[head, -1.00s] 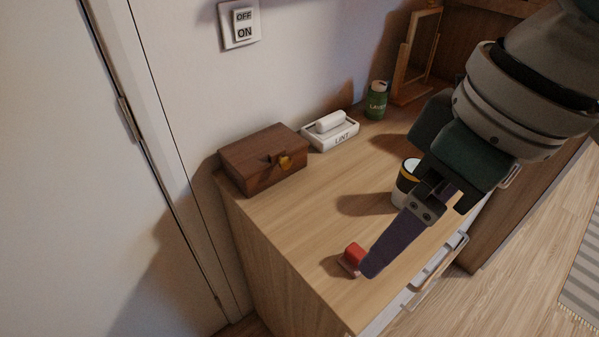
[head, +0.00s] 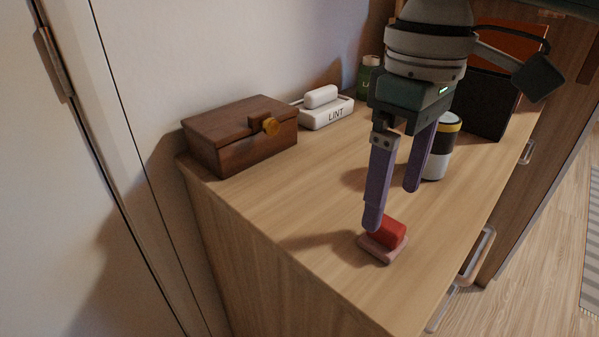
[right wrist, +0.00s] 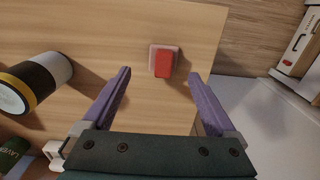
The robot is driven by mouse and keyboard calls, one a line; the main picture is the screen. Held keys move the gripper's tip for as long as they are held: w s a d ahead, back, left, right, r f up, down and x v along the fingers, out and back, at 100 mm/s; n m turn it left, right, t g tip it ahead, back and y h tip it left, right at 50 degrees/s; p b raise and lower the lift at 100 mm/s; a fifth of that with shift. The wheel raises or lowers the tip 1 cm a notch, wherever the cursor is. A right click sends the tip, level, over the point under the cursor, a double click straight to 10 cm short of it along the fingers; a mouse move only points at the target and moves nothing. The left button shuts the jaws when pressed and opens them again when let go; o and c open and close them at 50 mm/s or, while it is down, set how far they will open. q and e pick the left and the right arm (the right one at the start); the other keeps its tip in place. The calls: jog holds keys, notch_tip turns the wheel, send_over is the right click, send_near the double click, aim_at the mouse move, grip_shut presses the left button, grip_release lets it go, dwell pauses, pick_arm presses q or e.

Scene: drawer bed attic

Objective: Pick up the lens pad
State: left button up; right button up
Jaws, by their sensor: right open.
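The lens pad (head: 383,246), a small red block on a flat pink base, lies on the wooden dresser top (head: 290,205) near its front corner. It also shows in the right wrist view (right wrist: 163,62), ahead of the fingers and roughly between their tips. My right gripper (head: 393,207) is open and empty, with purple fingers pointing down. In the head view one fingertip overlaps the pad's far left edge; I cannot tell whether it touches. The other fingertip is farther back, towards the canister. My left gripper is not in view.
A black, white and yellow canister (head: 437,158) stands close behind the right finger. A brown wooden box (head: 235,137), a white LINT holder (head: 326,112) and a green can (head: 368,78) stand along the wall. The dresser top left of the pad is clear.

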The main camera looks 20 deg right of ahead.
aim_at(389, 222)
jog(key=f, duration=0.2)
jog(key=f+b, duration=0.1)
jog(key=f, duration=0.2)
jog(key=shift+s+a+f, duration=0.1)
jog(key=shift+s+a, duration=0.05)
jog(key=shift+s, duration=0.05)
jog(key=shift+c, duration=0.4)
jog(key=c, duration=1.4)
